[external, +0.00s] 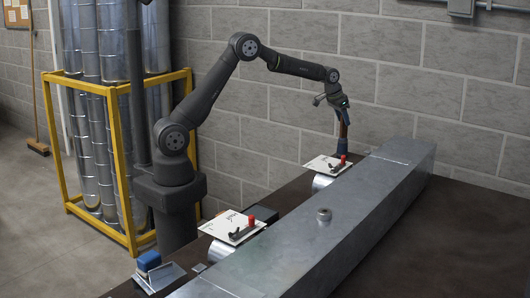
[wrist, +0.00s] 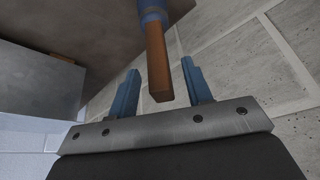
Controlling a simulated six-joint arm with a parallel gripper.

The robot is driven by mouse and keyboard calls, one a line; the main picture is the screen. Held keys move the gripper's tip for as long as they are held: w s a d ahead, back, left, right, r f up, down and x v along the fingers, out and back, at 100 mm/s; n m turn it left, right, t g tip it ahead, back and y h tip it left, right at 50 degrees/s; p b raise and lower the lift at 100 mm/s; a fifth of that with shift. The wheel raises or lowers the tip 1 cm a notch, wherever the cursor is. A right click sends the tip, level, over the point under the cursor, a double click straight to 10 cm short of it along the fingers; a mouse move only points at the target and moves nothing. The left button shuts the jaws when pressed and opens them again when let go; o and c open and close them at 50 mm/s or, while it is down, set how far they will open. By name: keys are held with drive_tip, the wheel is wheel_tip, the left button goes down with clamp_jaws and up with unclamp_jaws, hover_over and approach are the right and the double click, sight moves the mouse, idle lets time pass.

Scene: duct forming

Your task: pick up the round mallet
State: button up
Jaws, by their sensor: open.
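In the wrist view my gripper (wrist: 160,68) is open, with two blue fingers. The brown handle (wrist: 158,55) reaches in between them, with a visible gap on each side. The blue head (wrist: 152,10) is cut off at the top edge of that view.
A blue block (external: 149,261) sits front left. A block wall stands close behind my gripper.

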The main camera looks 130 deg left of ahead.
sight(347, 128)
drive_tip(key=x, duration=0.4)
drive_tip(key=shift+r, duration=0.1)
drive_tip(key=shift+c, duration=0.4)
clamp_jaws()
idle(0.9)
